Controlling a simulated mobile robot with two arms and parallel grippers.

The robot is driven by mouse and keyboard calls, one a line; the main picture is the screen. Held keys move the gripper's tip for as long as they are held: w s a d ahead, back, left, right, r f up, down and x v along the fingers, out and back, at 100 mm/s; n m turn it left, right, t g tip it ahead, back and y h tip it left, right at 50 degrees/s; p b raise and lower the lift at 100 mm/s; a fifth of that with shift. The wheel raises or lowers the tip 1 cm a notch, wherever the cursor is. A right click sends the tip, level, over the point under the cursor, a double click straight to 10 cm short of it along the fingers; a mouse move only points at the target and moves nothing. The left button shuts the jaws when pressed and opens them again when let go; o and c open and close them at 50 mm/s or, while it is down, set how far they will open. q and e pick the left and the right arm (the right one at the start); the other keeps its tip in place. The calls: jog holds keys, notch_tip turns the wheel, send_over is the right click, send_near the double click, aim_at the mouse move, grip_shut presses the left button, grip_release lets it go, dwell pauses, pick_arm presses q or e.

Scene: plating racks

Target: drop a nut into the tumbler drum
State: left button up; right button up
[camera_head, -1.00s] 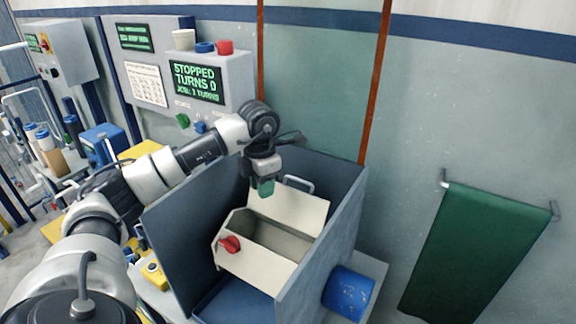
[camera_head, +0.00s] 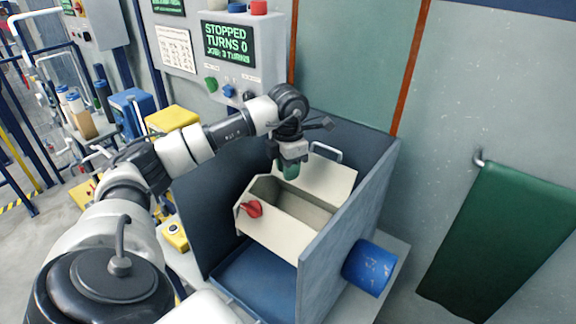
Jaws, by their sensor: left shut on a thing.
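The tumbler drum (camera_head: 276,232) is a cream box with a red knob (camera_head: 251,208) on its left end. Its lid (camera_head: 333,180) is tipped open at the back, and the hollow inside shows. The drum sits inside a blue-grey housing (camera_head: 345,223). My left gripper (camera_head: 290,165) points down over the back left part of the drum's opening, in front of the lid. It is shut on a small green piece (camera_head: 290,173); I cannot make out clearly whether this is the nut. My right gripper is not in view.
A control panel (camera_head: 220,70) reading "STOPPED TURNS 0" hangs behind, with green and blue buttons. The housing's side walls stand around the drum. A blue cylinder (camera_head: 369,268) sticks out at the right. A green cloth (camera_head: 505,240) hangs on the right wall.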

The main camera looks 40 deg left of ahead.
pick_arm(q)
jog(key=o, duration=1)
jog(key=shift+w, duration=0.15)
jog(key=shift+r, duration=0.1)
jog(key=shift+r, duration=0.35)
notch_tip(320, 180, up, 5)
jog(key=shift+f+b, duration=0.15)
jog(key=shift+b, duration=0.75)
notch_tip(320, 180, up, 5)
jog(key=shift+r+p, duration=0.15)
jog(key=shift+p, duration=0.35)
